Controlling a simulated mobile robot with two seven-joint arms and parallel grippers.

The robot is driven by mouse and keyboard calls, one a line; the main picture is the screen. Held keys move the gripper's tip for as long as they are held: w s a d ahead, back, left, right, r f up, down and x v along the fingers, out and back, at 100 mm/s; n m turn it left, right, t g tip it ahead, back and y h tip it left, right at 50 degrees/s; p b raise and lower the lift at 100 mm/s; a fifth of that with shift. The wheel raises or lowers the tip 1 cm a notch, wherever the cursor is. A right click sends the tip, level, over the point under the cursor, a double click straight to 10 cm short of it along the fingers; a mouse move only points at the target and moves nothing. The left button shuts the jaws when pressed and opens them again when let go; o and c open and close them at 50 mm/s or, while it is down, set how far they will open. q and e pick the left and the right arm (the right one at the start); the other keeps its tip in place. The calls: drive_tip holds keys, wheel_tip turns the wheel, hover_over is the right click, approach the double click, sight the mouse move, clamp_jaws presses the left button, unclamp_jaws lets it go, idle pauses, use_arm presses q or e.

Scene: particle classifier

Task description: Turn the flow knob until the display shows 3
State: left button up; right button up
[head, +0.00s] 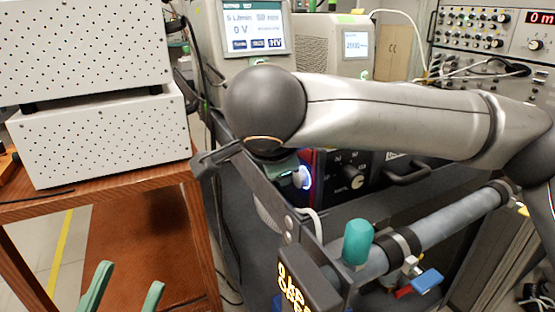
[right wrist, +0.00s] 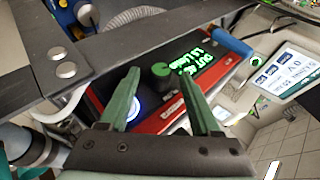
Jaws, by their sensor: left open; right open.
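In the right wrist view the flow knob (right wrist: 160,73), with a green top, sits on a black panel in a red frame. Beside it is a lit display (right wrist: 197,62) with green writing; its digits are tilted and too small to read surely. My right gripper (right wrist: 160,77) is open, its green fingers appearing on either side of the knob; I cannot tell if they touch it. In the head view my right arm hides most of this gripper and the panel. My left gripper (head: 131,276) is open and empty at the bottom left.
A blue-lit button (right wrist: 135,107) is beside the right gripper's left finger. White perforated boxes (head: 100,135) stand on a wooden table (head: 125,190) at the left. A device with a large screen (head: 255,28) stands behind. A teal-capped pipe (head: 358,243) is in front.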

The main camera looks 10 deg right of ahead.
drive_tip(key=p+v, duration=0.3)
drive_tip(key=v, duration=0.9)
drive_tip(key=shift+s+r, duration=0.2)
drive_tip(key=shift+a, duration=0.15)
